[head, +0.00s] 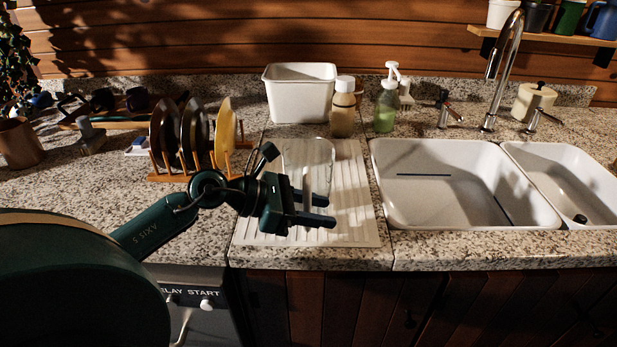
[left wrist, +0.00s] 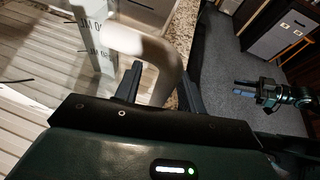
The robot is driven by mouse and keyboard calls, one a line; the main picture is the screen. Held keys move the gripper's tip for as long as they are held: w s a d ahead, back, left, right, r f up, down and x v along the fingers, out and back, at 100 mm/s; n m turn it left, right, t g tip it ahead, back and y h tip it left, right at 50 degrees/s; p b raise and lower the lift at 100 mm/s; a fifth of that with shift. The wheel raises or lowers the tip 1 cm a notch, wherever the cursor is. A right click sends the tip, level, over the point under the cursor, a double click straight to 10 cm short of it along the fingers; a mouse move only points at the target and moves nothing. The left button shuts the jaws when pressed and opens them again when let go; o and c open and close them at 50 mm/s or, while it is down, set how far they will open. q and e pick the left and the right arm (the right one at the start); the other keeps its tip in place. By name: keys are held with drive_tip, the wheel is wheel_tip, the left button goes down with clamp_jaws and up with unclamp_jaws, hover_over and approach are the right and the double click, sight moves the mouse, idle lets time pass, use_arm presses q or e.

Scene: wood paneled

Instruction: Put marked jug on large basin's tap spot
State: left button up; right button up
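The clear jug (head: 308,158) stands on the white ribbed drainboard, left of the large basin. In the left wrist view the jug (left wrist: 98,45) shows printed marks on its wall, and its pale handle (left wrist: 150,50) passes between my left fingers. My left gripper (head: 325,209) is open at the jug's near side; it also shows in the left wrist view (left wrist: 160,88). My right gripper (left wrist: 244,89) shows small in the left wrist view, apparently open and empty, above the floor. The large basin (head: 382,190) is white and empty, with two dark blue lines inside. The tap (head: 490,110) rises behind it.
A smaller basin (head: 575,165) adjoins on the right. A plate rack (head: 200,165) stands left of the jug. A white tub (head: 300,92), a tan bottle (head: 342,112) and a green soap pump (head: 387,108) stand behind. The drainboard (head: 350,225) has bare room at its right.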

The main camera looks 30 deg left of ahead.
use_arm(q)
drive_tip(key=shift+c, duration=0.4)
clamp_jaws()
drive_tip(key=shift+r, duration=0.1)
